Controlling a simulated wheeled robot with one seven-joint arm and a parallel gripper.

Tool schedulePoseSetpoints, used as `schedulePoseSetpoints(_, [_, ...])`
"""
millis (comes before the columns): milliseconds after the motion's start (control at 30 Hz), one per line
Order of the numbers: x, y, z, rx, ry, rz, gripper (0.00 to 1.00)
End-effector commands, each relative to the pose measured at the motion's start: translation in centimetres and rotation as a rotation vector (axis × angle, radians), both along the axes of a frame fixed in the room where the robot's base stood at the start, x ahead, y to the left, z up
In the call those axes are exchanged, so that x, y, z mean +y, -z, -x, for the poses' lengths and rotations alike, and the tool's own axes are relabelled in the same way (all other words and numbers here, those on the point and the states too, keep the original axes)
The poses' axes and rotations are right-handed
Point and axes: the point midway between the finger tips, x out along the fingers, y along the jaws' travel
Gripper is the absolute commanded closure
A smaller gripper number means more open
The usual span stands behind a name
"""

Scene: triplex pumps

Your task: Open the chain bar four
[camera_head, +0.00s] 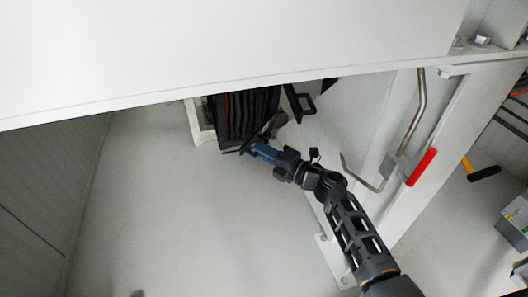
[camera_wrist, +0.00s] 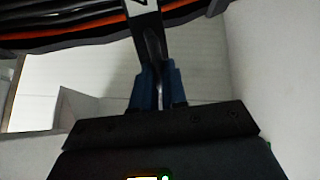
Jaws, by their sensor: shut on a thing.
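The chain bar (camera_wrist: 146,22), a dark bar with a white label bearing a black mark, runs down from the top of the wrist view. Behind it lie several black cables and an orange one (camera_wrist: 190,15) in a chain. My gripper (camera_wrist: 158,75) has its blue fingers shut on the lower end of the bar. In the head view my gripper (camera_head: 256,149) reaches the lower front edge of the black cable chain (camera_head: 240,112). The bar's far end is out of the wrist view, and the number on the label is cut off.
A large white panel (camera_head: 220,45) overhangs the chain from above. A white post (camera_head: 420,130) with a bent metal rod and a red handle (camera_head: 421,167) stands right of my arm. A black handle (camera_head: 300,103) is right of the chain. The floor at left is clear.

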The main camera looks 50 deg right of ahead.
Motion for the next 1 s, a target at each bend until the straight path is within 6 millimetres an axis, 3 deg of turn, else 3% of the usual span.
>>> schedulePoseSetpoints(600, [-2.1, 0.4, 2.9, 0.039, -0.230, 0.062, 1.00])
schedulePoseSetpoints(1000, [-2.2, 0.5, 3.3, 0.045, -0.256, 0.065, 1.00])
